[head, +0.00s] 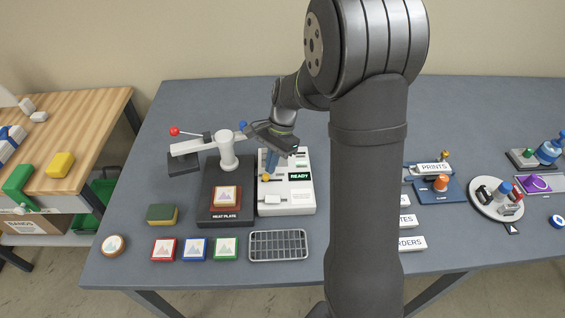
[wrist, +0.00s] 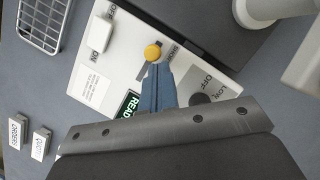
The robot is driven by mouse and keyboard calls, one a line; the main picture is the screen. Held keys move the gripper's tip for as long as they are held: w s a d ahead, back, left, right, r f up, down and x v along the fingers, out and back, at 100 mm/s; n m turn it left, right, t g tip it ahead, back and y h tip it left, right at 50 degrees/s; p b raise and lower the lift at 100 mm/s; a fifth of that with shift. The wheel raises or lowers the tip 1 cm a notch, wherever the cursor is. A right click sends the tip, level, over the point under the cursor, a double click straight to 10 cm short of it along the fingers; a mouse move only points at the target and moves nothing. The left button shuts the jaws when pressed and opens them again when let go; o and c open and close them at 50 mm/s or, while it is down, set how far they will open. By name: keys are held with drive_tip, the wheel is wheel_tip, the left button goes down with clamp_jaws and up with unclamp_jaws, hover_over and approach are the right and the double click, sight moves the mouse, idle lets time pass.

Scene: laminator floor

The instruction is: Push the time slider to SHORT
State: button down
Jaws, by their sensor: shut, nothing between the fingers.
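The white control panel (head: 304,198) stands right of the heat plate, with a green READY display (head: 299,176). Its round yellow slider knob (head: 265,177) is at the panel's left side. The wrist view shows the knob (wrist: 152,52) at a dark slot, with partly readable lettering beside it. My gripper (head: 267,172) is shut and empty, pointing down over the panel. In the wrist view its blue fingers (wrist: 156,72) end right beside the knob; I cannot tell whether they touch it. The fingers and gripper body hide part of the panel.
The black heat plate (head: 226,216) and its white press column (head: 227,152) stand close on the left. A white block-shaped control (head: 270,199) sits on the panel's front part. A wire rack (head: 278,246) lies in front. My arm hides the table to the right.

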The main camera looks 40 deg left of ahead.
drive_tip(key=shift+s+a, duration=0.25)
drive_tip(key=w, duration=0.1)
drive_tip(key=w+r, duration=0.1)
drive_tip(key=w, duration=0.2)
drive_tip(key=shift+w+r, duration=0.25)
drive_tip(key=shift+w, duration=0.1)
drive_tip(key=v, duration=0.9)
